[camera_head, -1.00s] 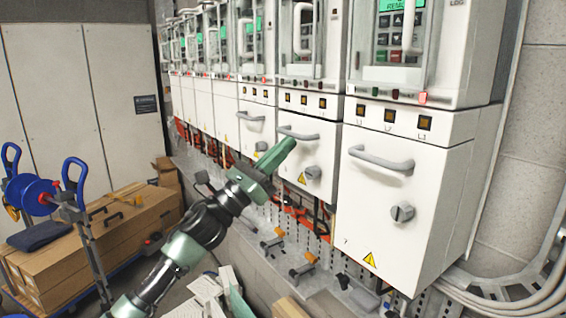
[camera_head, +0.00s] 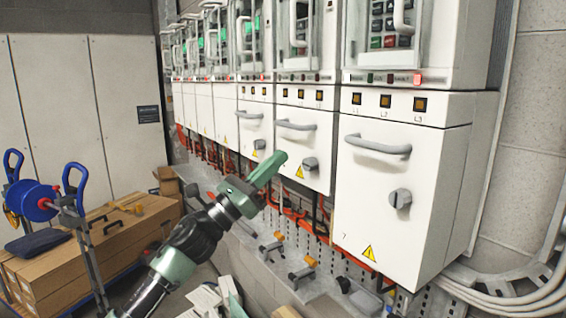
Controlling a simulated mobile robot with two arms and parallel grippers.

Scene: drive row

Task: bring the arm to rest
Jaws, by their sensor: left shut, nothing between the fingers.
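My left arm comes in from the lower left of the head view. Its green left gripper (camera_head: 273,165) points up and to the right, and its fingers are shut with nothing between them. In the picture it overlaps the lower edge of the row of white drive cabinets; I cannot tell the gap in depth. The nearest cabinet (camera_head: 395,230) has a grey handle (camera_head: 377,145) and a round grey knob (camera_head: 400,199). The cabinet left of it (camera_head: 303,160) is beside the fingertips in the picture. My right gripper is not in view.
A trolley carries brown boxes (camera_head: 95,240) and a blue reel (camera_head: 36,201) at the left. Orange-tipped grey fittings (camera_head: 303,270) stand on a ledge below the cabinets. Conduits (camera_head: 510,300) run at the lower right. Some bare floor shows between trolley and ledge.

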